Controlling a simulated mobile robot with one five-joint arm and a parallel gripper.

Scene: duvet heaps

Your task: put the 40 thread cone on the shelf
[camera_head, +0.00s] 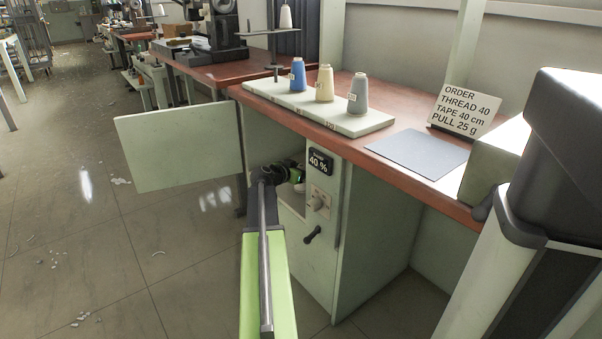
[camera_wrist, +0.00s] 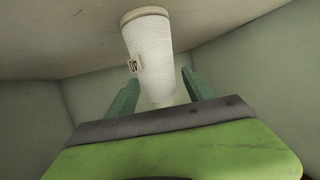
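The white thread cone labelled 40 (camera_wrist: 148,50) is in the wrist view, its wide end at the top of the picture and its narrow end toward my gripper. My gripper (camera_wrist: 160,82) has one finger on each side of the cone. A gap shows at the right finger; the left finger looks very close to the cone, and contact there is unclear. In the head view my gripper (camera_head: 292,172) reaches into the open cabinet compartment under the table. Pale compartment walls (camera_wrist: 235,65) surround the cone. Whether the cone's wide end touches a surface is unclear.
The cabinet door (camera_head: 178,147) stands open to the left. Blue (camera_head: 298,76), beige (camera_head: 324,85) and grey (camera_head: 358,95) cones stand on a pale board (camera_head: 372,122) on the table. The order sign (camera_head: 465,109) reads thread 40. A panel (camera_head: 320,162) shows 40 %.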

